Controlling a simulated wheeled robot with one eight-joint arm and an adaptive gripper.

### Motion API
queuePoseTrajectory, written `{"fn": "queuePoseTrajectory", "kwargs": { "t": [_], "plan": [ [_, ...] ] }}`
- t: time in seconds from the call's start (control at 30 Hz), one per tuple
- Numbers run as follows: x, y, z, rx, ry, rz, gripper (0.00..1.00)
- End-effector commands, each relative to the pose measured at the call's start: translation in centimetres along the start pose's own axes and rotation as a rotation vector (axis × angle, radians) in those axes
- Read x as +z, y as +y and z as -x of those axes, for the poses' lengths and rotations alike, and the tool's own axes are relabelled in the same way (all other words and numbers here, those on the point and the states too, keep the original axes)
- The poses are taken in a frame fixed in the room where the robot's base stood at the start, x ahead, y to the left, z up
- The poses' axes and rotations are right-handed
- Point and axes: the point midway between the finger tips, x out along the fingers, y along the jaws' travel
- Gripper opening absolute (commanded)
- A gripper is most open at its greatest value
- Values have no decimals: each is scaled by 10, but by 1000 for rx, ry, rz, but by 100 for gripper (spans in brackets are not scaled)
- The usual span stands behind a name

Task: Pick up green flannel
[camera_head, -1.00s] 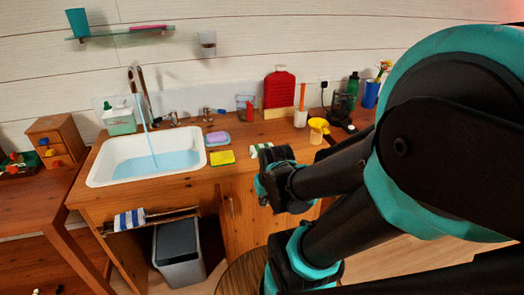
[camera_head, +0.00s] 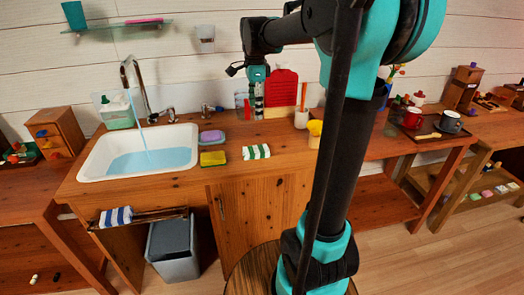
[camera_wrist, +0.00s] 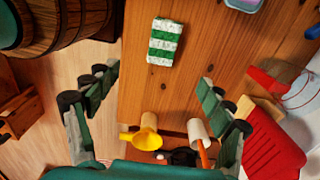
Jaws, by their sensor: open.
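The green flannel (camera_head: 256,152) is a small folded cloth with green and white stripes. It lies flat on the wooden counter, right of the yellow sponge and near the front edge. In the wrist view the flannel (camera_wrist: 165,42) lies at top centre, clear of the fingers. My gripper (camera_head: 258,108) is raised above the back of the counter, in front of the wall and behind the flannel. In the wrist view my gripper (camera_wrist: 158,95) has its two fingers spread wide with nothing between them.
The sink (camera_head: 140,155) with running water is at left. A yellow sponge (camera_head: 213,158) and a soap dish (camera_head: 211,136) stand beside it. A red board (camera_head: 282,88), a white cup (camera_head: 301,119) and a yellow watering can (camera_head: 315,130) stand to the right. Bare counter surrounds the flannel.

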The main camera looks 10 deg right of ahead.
Motion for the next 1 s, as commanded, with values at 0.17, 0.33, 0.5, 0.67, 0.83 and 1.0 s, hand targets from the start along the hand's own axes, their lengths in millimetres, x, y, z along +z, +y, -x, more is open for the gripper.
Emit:
{"fn": "queuePoseTrajectory", "kwargs": {
  "t": [0.17, 0.33, 0.5, 0.67, 0.83, 1.0],
  "plan": [
    [1, -3, -10, 7, 1, -31, 81],
    [1, -2, -44, 6, 1, -30, 81],
    [1, -2, -77, 6, 1, -29, 81],
    [1, -2, -104, 6, 1, -28, 81],
    [1, -2, -118, 6, 1, -28, 81],
    [0, -5, -130, 6, 1, -28, 81]
  ]
}}
